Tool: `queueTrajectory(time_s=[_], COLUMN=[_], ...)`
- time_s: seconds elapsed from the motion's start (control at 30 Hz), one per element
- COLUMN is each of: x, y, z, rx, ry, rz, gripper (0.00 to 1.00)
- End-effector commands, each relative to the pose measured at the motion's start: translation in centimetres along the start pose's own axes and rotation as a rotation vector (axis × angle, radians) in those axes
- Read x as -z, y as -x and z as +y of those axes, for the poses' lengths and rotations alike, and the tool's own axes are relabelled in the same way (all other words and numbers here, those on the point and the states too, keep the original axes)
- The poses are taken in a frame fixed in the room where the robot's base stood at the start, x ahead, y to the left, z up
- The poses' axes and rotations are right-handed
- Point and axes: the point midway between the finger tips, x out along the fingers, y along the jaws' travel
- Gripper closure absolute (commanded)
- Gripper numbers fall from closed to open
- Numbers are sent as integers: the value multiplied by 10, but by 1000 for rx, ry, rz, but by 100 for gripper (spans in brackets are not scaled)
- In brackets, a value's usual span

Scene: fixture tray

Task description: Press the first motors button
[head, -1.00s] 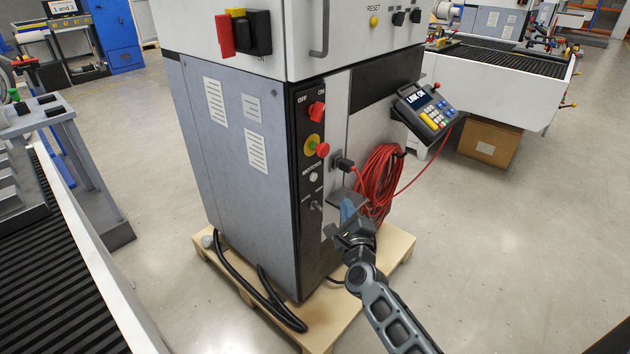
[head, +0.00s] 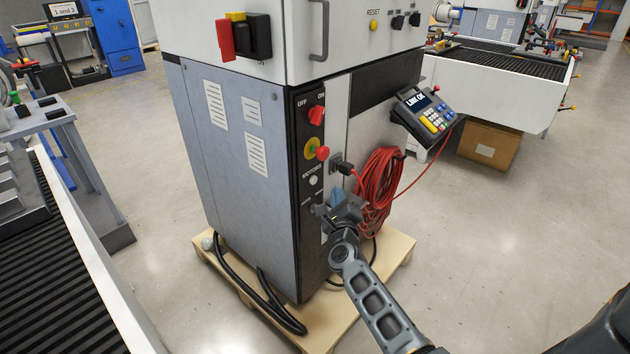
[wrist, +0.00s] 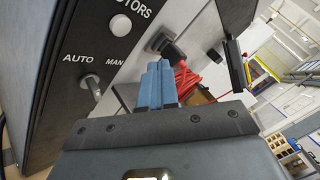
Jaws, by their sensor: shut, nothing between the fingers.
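The white round motors button (head: 313,180) sits on the black control strip of the grey cabinet (head: 240,160), under the MOTORS label. It also shows in the wrist view (wrist: 90,27), up and left of my gripper. My gripper (head: 324,209) is just below and right of the button in the head view, close to the strip and apart from the button. In the wrist view the blue fingers of my gripper (wrist: 159,82) are together with nothing between them. The AUTO/MAN toggle switch (wrist: 93,86) is left of the fingers.
Above the button are a red emergency stop (head: 322,153) on a yellow ring and a red OFF/ON switch (head: 316,114). A black plug (head: 342,165) and coiled red cable (head: 382,185) are close on the right. A keypad pendant (head: 424,112) hangs further right.

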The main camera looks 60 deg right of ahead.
Motion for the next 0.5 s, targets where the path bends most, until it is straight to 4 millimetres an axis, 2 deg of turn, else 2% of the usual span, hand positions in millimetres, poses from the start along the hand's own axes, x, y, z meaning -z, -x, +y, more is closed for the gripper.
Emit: queueTrajectory(time_s=[0.23, 0.5], x=[-15, -23], y=[-22, -32], z=[16, 23], rx=[0, 1], ry=[-1, -1], rz=[-2, -1], gripper=[100, 100])
